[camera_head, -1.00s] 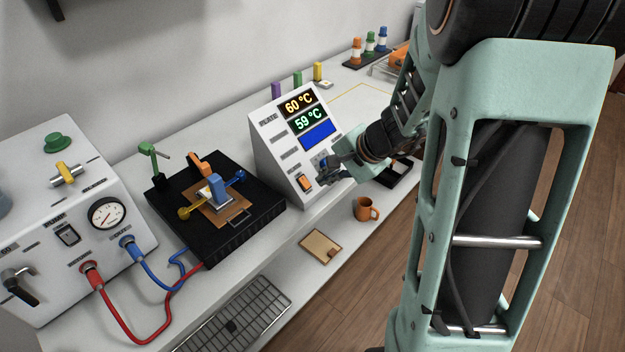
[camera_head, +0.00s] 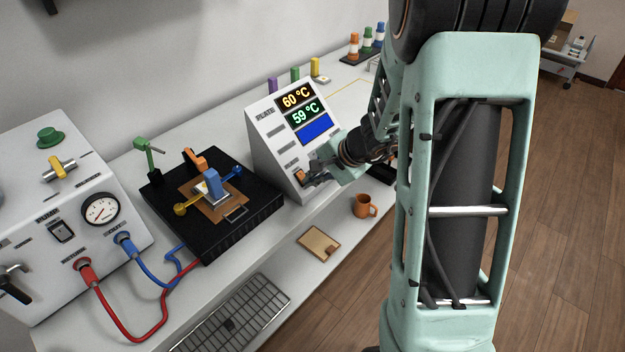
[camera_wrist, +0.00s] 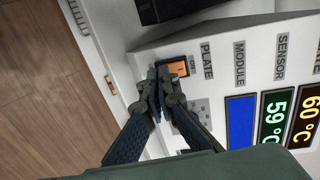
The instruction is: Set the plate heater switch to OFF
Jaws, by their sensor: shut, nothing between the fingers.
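The plate heater switch is an orange rocker (camera_wrist: 177,69) beside the PLATE label, low on the front of the white sloped controller (camera_head: 262,133). It is lit orange in the wrist view, and my gripper partly covers it in the head view (camera_head: 299,175). The controller's displays (camera_head: 296,98) read 60 °C and 59 °C. My gripper (camera_wrist: 157,80) is shut and empty, with its fingertips at the lower edge of the switch. It also shows in the head view (camera_head: 306,179). I cannot tell whether the tips touch the rocker.
A black hot stage (camera_head: 235,229) with knobs and levers stands left of the controller. A white gauge unit (camera_head: 60,215) with red and blue hoses stands at far left.

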